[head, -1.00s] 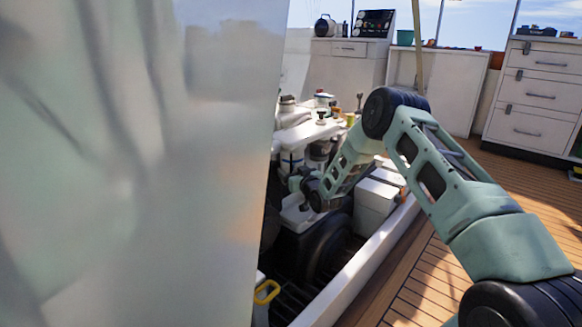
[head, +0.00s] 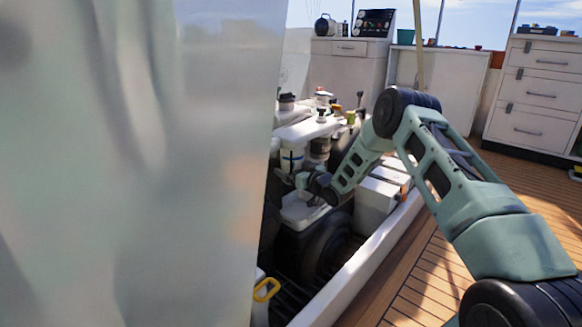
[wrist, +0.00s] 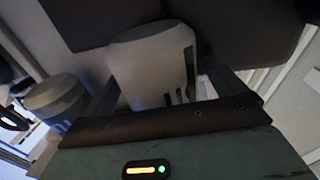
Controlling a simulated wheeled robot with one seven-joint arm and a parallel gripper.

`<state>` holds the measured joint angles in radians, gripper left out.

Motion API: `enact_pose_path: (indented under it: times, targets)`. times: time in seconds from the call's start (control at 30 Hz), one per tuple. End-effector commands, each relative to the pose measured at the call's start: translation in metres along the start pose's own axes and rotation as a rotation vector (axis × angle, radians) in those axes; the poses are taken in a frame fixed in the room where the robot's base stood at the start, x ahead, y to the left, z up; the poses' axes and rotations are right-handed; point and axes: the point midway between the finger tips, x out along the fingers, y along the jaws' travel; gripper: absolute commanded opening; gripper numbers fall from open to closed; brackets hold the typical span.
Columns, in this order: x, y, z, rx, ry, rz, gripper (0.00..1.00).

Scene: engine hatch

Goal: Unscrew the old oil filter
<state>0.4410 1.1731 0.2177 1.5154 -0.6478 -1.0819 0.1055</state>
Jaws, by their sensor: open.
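A pale grey cylinder with dark marks, likely the old oil filter (wrist: 150,62), stands between the fingers of my gripper (wrist: 160,90) in the wrist view. My gripper is open around it, with one finger on each side; I cannot tell whether either finger touches it. A second cylinder with a blue band (wrist: 56,98) is left of the fingers. In the head view, a white canister with a blue band (head: 292,159) and a greyer cylinder (head: 319,149) hang under a white ledge. My gripper (head: 300,181) is small there, just below them, and its fingers are hard to make out.
A pale blurred panel (head: 130,160) blocks the left of the head view. A white hatch edge (head: 365,262) runs along the engine bay's right side. White boxes (head: 375,203) stand close to my arm. A yellow handle (head: 266,290) is at the front. Wooden deck lies right.

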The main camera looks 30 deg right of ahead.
Motion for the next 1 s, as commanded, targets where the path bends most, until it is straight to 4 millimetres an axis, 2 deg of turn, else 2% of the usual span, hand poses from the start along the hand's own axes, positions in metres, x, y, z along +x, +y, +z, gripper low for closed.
enact_pose_path:
  times: [1.0]
  targets:
    - [0.0001,0.0016,0.0006,-0.001,-0.002,-0.492,0.96]
